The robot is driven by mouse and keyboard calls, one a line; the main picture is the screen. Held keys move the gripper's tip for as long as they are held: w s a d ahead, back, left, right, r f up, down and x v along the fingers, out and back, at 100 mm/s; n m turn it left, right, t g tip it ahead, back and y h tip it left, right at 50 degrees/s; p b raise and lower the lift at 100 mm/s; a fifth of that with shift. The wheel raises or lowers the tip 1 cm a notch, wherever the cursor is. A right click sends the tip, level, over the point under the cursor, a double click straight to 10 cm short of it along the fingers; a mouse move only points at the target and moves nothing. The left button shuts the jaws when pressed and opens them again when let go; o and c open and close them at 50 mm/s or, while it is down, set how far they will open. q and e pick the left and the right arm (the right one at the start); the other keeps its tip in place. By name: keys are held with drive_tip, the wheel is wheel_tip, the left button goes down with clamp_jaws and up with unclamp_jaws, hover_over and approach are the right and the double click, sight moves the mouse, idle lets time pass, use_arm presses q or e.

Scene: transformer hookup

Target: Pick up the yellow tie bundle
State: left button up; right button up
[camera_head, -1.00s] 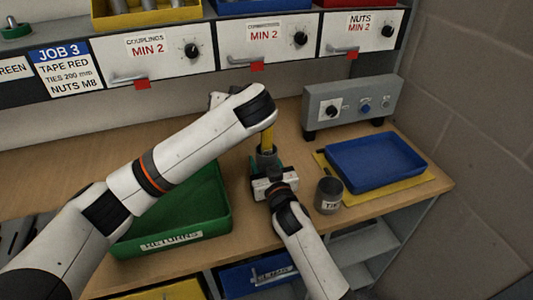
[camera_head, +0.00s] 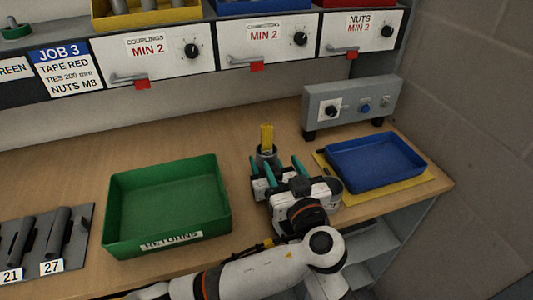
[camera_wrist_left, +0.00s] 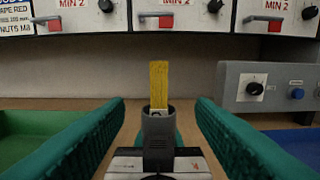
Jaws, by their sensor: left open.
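The yellow tie bundle (camera_head: 266,136) stands upright in a small grey cup (camera_head: 267,155). It also shows in the left wrist view (camera_wrist_left: 158,84), centred between my left fingers, with its lower end hidden in the cup. My left gripper (camera_head: 285,168) is open and empty. Its teal fingers point toward the cup from the near side, one on each side of the bundle's line, with no visible contact.
A green tray (camera_head: 165,245) stands left, and a blue tray (camera_head: 335,172) on a yellow mat (camera_head: 425,177) right. A grey control box (camera_head: 350,98) stands behind. Drawers (camera_head: 262,42) overhang the back.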

sight(268, 139)
use_arm(q)
drive_tip(key=x, duration=1.1)
drive_tip(key=shift+w+a, duration=0.1)
drive_tip(key=shift+a, duration=0.05)
clamp_jaws()
